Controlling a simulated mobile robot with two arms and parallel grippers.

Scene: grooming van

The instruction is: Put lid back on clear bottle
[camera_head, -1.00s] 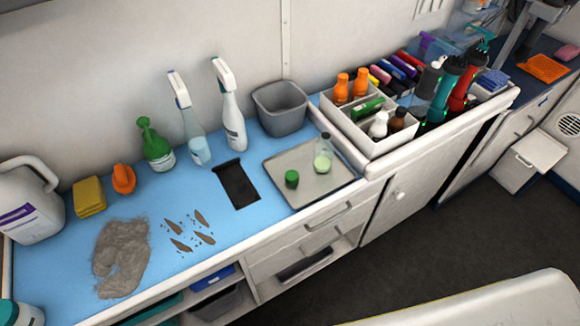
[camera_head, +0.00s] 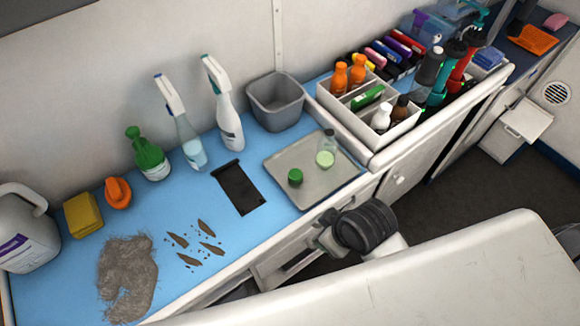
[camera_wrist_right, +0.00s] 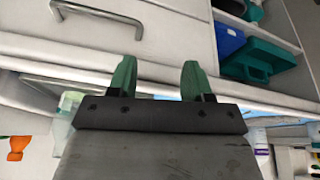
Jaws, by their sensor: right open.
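The clear bottle (camera_head: 326,152) stands upright and open on the grey tray (camera_head: 325,193), with pale green liquid in it. The green lid (camera_head: 295,177) lies on the same tray, to the left of the bottle and apart from it. My right gripper (camera_head: 324,238) is in front of the counter, below the tray's front edge, and partly hidden by my dark wrist. In the right wrist view its two green fingertips (camera_wrist_right: 157,75) are apart with nothing between them, facing the drawer fronts. My left gripper is in neither view.
A grey bin (camera_head: 276,103) stands behind the tray, and a white divided caddy (camera_head: 350,120) with bottles is to its right. A black pad (camera_head: 237,188) and spray bottles are to the left. A large pale surface (camera_head: 450,275) fills the lower right.

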